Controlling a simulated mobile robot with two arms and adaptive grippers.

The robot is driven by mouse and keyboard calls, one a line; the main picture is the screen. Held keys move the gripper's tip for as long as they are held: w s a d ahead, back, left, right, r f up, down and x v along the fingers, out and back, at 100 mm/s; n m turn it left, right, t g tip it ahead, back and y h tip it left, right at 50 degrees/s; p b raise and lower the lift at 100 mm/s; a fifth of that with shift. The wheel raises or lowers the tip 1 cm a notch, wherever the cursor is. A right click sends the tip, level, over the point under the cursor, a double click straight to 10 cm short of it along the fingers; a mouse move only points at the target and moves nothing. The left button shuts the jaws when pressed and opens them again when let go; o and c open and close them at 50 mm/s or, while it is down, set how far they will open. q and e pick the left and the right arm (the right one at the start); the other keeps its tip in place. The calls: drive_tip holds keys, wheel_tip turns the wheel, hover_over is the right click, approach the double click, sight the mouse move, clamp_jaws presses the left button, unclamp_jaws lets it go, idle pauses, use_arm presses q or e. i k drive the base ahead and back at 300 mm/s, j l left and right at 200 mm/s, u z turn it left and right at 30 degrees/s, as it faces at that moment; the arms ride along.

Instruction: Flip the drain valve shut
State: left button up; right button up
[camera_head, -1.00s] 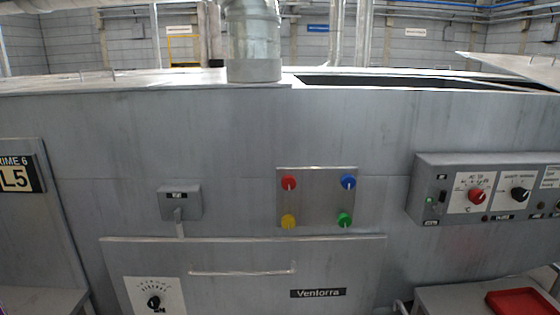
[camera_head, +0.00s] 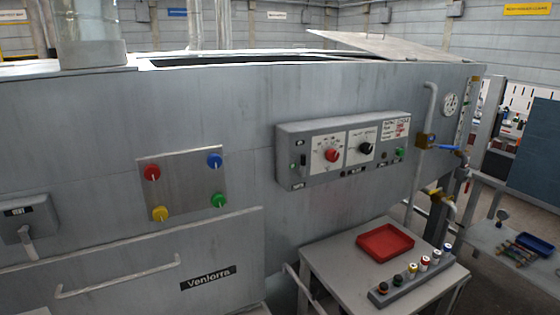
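At the right end of the big grey machine (camera_head: 350,95), a grey pipe carries a brass valve with a blue lever (camera_head: 447,148). The lever points to the right, roughly level. Lower down, a second valve with a yellow handle (camera_head: 437,193) sits on a pipe that bends downward. I cannot tell from labels which of these is the drain valve. A pressure gauge (camera_head: 450,104) is above them. Neither of my grippers is in view.
A control box (camera_head: 290,165) with red and black knobs is on the machine's front. Below, a small table (camera_head: 340,262) holds a red tray (camera_head: 385,242) and a rack (camera_head: 380,299) of several small cylinders. Another bench (camera_head: 485,240) stands at right. A slanted lid (camera_head: 395,46) is on top.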

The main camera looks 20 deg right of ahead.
sight(468, 185)
drive_tip(key=l+z, duration=0.3)
drive_tip(key=l, duration=2.2)
drive_tip(key=i+l+z, duration=0.1)
drive_tip(key=l, duration=0.3)
drive_tip(key=i+l, duration=0.15)
drive_tip(key=l, duration=0.3)
drive_tip(key=i+l+z, duration=0.15)
drive_tip(key=l, duration=0.25)
drive_tip(key=i+l, duration=0.15)
drive_tip(key=l, duration=0.25)
drive_tip(key=i+l+z, duration=0.15)
drive_tip(key=l, duration=0.25)
drive_tip(key=i+l, duration=0.15)
drive_tip(key=l, duration=0.25)
drive_tip(key=i+l+z, duration=0.1)
drive_tip(key=i, duration=0.45)
drive_tip(key=i+l+z, duration=0.15)
drive_tip(key=i+l, duration=0.15)
drive_tip(key=i, duration=0.2)
